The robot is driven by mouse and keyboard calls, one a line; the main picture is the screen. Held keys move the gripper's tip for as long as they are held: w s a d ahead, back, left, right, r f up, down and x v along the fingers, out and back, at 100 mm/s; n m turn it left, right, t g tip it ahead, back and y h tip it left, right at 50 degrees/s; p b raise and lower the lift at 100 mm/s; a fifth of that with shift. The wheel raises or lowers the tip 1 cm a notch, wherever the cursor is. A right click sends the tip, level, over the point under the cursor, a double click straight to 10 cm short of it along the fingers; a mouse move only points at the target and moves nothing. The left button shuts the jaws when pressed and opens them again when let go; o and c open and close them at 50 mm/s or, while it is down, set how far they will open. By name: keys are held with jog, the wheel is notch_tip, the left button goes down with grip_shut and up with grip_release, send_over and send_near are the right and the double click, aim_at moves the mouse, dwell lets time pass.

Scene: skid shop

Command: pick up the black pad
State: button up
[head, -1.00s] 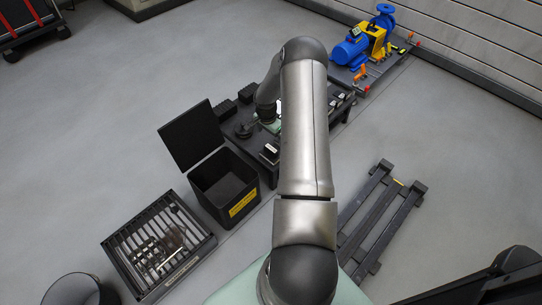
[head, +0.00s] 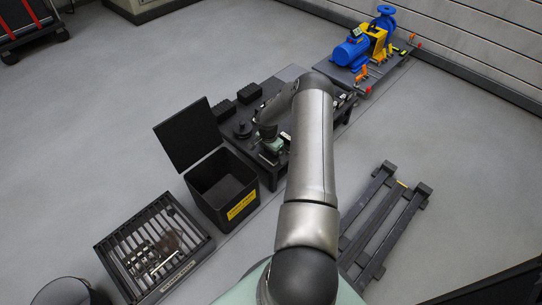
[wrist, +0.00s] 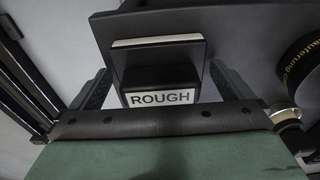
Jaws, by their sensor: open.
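A black pad (wrist: 157,62) with a pale layer near its top and a white label reading "ROUGH" is in the middle of the wrist view. My gripper (wrist: 160,84) is open, with one dark finger on each side of the pad and a visible gap at the label's level. I cannot tell how deep the fingers reach around it. In the head view my gripper (head: 270,148) is low over the near end of the black work table (head: 268,178). It hides most of what lies there, and the pad cannot be made out.
A round black item with gold lettering (wrist: 302,62) is close on the right in the wrist view. Black blocks (head: 249,93) stand at the table's back left. An open black bin (head: 222,190) and a slatted tray (head: 190,222) stand left of the table.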

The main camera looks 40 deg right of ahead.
jog(key=c, duration=0.9)
jog(key=shift+r, duration=0.1)
jog(key=shift+r+p, duration=0.3)
jog(key=shift+r, duration=0.2)
notch_tip(320, 180, up, 3)
jog(key=shift+f+p, duration=0.2)
jog(key=shift+p, duration=0.5)
jog(key=s+a+r+p, duration=0.1)
jog(key=s+a+r, duration=0.1)
jog(key=a+r, duration=0.1)
jog(key=s+a+r+p, duration=0.1)
jog(key=s+a+r, duration=0.1)
jog(key=a, duration=0.3)
jog(key=s+a+r+p, duration=0.2)
jog(key=s+a+r, duration=0.1)
jog(key=a+r, duration=0.1)
jog(key=shift+r, duration=0.15)
